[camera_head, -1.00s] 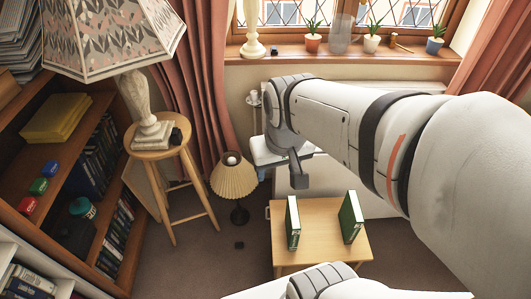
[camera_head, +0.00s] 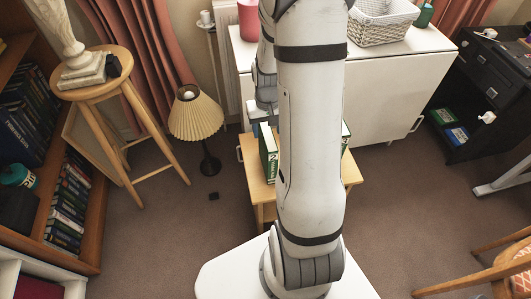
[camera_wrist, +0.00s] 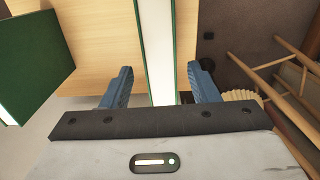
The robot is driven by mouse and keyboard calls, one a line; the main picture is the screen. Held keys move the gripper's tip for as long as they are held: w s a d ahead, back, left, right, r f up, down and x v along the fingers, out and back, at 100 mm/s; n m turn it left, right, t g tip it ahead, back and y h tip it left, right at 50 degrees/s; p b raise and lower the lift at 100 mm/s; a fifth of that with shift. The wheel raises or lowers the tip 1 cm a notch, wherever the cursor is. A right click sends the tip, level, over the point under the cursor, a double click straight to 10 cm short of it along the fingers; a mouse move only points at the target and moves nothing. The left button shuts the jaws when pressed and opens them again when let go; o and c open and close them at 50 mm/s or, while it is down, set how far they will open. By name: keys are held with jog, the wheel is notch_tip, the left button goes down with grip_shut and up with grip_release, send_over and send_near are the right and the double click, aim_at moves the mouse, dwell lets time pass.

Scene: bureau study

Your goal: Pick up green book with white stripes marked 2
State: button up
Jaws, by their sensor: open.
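Two green books stand upright on a small wooden table (camera_head: 352,177). The left green book (camera_head: 268,152) shows beside my arm in the head view. The right green book (camera_head: 346,134) is mostly hidden behind my arm. In the wrist view, one book (camera_wrist: 159,45) shows its pale page edge between green covers, and the other shows a green cover (camera_wrist: 28,50) at the left. My gripper (camera_wrist: 161,72) is open, its blue fingers on either side of the middle book, with gaps visible. No stripes or number can be read on either book.
A pleated lamp (camera_head: 195,115) and a wooden stool (camera_head: 110,92) stand left of the table. A white cabinet (camera_head: 385,85) is behind it. A bookcase (camera_head: 88,225) is at far left, a black desk (camera_head: 480,90) at right. Carpet around the table is mostly clear.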

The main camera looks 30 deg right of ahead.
notch_tip(320, 180, down, 6)
jog(key=shift+s+a+r+b, duration=0.1)
jog(key=shift+s+b, duration=0.05)
jog(key=shift+b, duration=0.7)
jog(key=shift+c, duration=0.5)
grip_shut()
